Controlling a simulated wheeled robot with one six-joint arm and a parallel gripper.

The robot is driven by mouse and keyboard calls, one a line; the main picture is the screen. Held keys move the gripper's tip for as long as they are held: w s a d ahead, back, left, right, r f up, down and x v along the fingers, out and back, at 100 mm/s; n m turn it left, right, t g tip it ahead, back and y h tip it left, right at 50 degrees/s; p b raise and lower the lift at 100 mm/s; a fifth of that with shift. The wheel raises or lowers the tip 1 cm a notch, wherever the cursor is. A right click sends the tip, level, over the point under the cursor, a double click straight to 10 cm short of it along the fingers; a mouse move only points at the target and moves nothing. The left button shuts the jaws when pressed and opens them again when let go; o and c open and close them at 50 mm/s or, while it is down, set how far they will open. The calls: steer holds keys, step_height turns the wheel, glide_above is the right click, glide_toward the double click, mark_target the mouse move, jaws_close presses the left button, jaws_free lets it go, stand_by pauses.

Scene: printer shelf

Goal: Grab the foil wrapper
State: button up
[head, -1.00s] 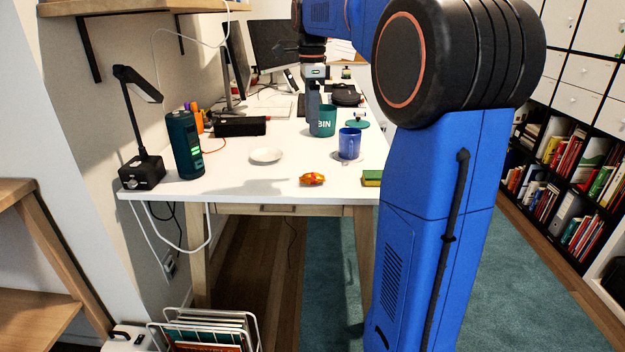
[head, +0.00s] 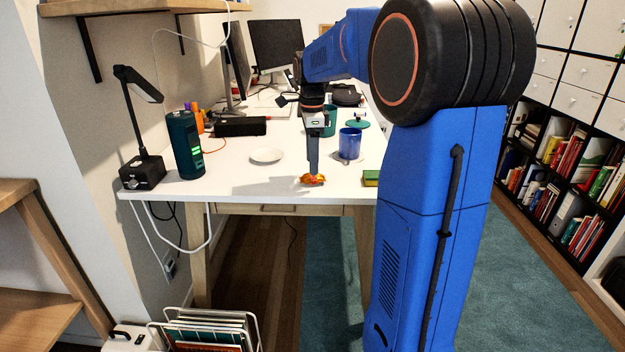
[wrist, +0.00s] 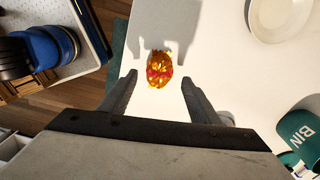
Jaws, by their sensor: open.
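The foil wrapper (head: 313,181) is a small crumpled orange-gold piece with some red, lying on the white desk (head: 225,185) near its front edge. In the wrist view the wrapper (wrist: 159,70) lies ahead of the fingertips, roughly centred between them. My gripper (head: 313,172) points down over the wrapper in the head view, its fingers hiding part of it. In the wrist view my gripper (wrist: 158,82) is open, with a finger on each side and nothing held. I cannot tell the exact height of the fingertips over the desk.
A blue mug (head: 349,143) stands behind and right of the wrapper, and a teal bin cup (head: 330,121) farther back. A white saucer (head: 266,155) lies to the left. A green-and-yellow sponge-like block (head: 371,178) lies right. The desk left of the wrapper is clear.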

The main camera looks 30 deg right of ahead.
mark_target(313, 178)
step_height(313, 178, down, 5)
steer(key=shift+s+d+r, duration=0.1)
stand_by(0.3)
steer(key=c, duration=1.1)
